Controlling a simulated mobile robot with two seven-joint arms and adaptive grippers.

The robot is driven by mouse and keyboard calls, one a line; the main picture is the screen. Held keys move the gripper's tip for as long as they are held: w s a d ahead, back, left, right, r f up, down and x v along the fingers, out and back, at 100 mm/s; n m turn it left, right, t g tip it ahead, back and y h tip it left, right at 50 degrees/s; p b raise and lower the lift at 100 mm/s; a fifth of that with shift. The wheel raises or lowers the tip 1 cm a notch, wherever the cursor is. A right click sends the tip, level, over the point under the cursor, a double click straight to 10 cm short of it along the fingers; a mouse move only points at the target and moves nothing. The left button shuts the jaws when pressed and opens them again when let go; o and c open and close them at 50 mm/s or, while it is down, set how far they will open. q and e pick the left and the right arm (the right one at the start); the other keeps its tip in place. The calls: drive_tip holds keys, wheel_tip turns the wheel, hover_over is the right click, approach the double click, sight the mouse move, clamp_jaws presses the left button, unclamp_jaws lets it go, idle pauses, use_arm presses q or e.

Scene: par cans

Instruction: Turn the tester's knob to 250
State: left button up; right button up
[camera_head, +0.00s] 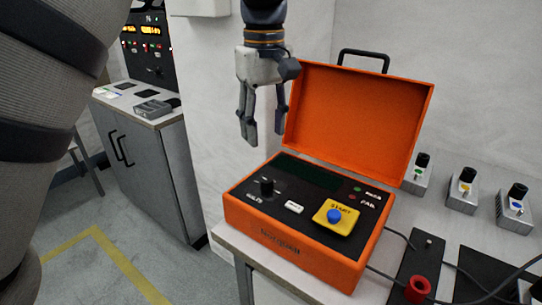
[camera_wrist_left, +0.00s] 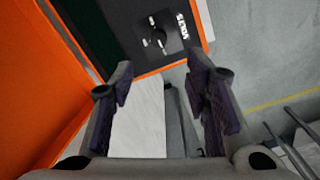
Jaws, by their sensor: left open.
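The tester (camera_head: 300,222) is an orange case with its lid open, standing on a bench in the head view. Its black knob (camera_head: 266,187) is at the left of the dark panel, above a VOLTS label. The numbers around it are too small to read, so its setting cannot be told. My left gripper (camera_head: 264,138) points down, open and empty, above the knob's side of the panel and apart from it. In the left wrist view the knob (camera_wrist_left: 155,38) shows beyond the open fingers (camera_wrist_left: 160,85). My right gripper is not in view.
The raised orange lid (camera_head: 355,115) stands behind the panel, close to my left gripper. A yellow START plate with a blue button (camera_head: 335,215) and a white button (camera_head: 294,206) share the panel. Several small grey devices (camera_head: 462,190) and a red socket (camera_head: 418,288) stand to the right.

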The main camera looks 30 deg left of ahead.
sight(267, 180)
use_arm(q)
wheel_tip(267, 180, down, 11)
drive_tip(key=shift+d+f, duration=0.15)
drive_tip(key=shift+f, duration=0.05)
drive_tip(key=shift+c, duration=0.3)
clamp_jaws()
